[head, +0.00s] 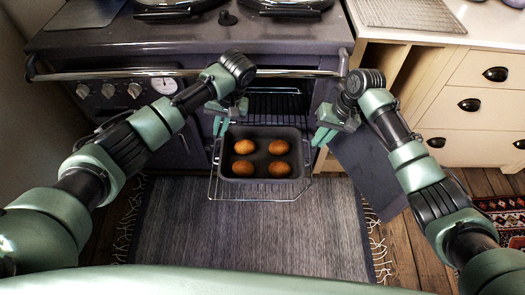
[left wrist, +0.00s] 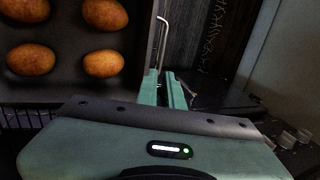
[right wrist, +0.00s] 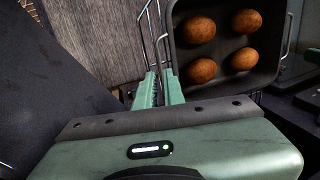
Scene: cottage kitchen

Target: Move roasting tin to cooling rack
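The roasting tin (head: 262,180) is dark and rectangular and holds several browned round items (head: 244,146). It sits on a wire oven shelf pulled out of the open oven. My left gripper (head: 221,126) is at the tin's left rim, its fingers slightly apart; whether they touch the rim I cannot tell. The tin's wall (left wrist: 152,45) shows beside these fingers in the left wrist view. My right gripper (head: 322,137) is slightly open and empty, just right of the tin. The tin also shows in the right wrist view (right wrist: 222,64). The wire cooling rack (head: 410,14) lies on the right counter.
The oven shelf's wire front (head: 262,194) sticks out over a grey rug (head: 250,235). The dark oven door (head: 370,170) stands open below my right arm. A steel rail (head: 130,75) runs across the range front. Drawers (head: 485,105) are at right.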

